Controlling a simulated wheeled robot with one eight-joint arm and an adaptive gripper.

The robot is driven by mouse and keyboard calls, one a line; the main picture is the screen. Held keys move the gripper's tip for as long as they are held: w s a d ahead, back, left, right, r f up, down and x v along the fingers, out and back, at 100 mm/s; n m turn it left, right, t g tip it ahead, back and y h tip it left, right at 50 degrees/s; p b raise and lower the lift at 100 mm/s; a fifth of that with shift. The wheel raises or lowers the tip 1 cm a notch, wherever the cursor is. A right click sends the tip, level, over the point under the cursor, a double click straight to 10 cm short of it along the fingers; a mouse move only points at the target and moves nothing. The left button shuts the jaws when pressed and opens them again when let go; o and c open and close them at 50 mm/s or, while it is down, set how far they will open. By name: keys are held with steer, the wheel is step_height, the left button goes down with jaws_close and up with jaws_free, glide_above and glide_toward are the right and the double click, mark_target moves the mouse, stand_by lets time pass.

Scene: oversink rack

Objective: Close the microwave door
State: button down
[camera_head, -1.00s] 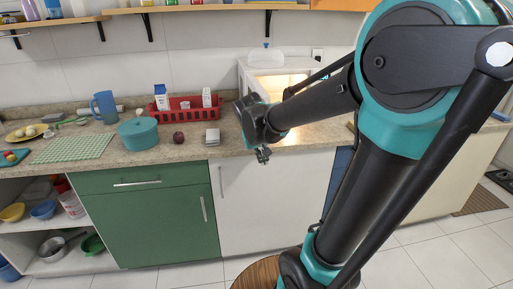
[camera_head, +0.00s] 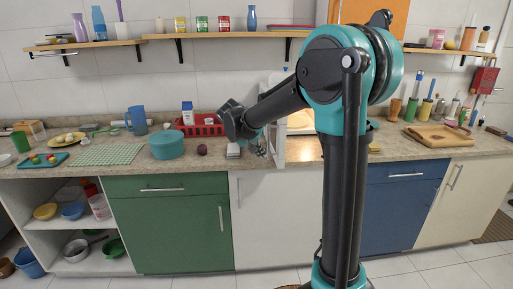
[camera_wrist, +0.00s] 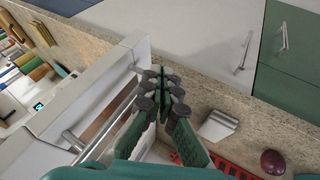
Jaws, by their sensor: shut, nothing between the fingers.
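The white microwave (camera_head: 300,104) stands on the counter, partly hidden behind my arm, with light showing inside. Its door (camera_head: 278,145) is open and juts forward over the counter, seen nearly edge-on in the head view. In the wrist view the white door (camera_wrist: 52,128) shows at the left with its metal bar handle (camera_wrist: 100,103). My gripper (camera_head: 262,151) is just left of the door in the head view. In the wrist view its fingers (camera_wrist: 165,80) are together and empty, beside the handle's end. I cannot tell whether they touch the door.
A grey-white box (camera_head: 233,150), a dark red round fruit (camera_head: 202,149), a teal pot (camera_head: 166,145) and a red basket (camera_head: 205,129) sit left of my gripper. A cutting board (camera_head: 440,135) lies far right. Floor is clear before the cabinets.

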mark_target(278, 159)
steer(key=shift+w+d+f, duration=0.15)
steer(key=shift+d+f, duration=0.05)
steer(key=shift+d, duration=0.6)
steer(key=shift+w+d+f, duration=0.1)
steer(key=shift+d+f, duration=0.1)
steer(key=shift+d, duration=0.55)
steer(key=shift+w+d+f, duration=0.15)
steer(key=shift+d+f, duration=0.05)
steer(key=shift+d, duration=0.6)
steer(key=shift+d, duration=0.1)
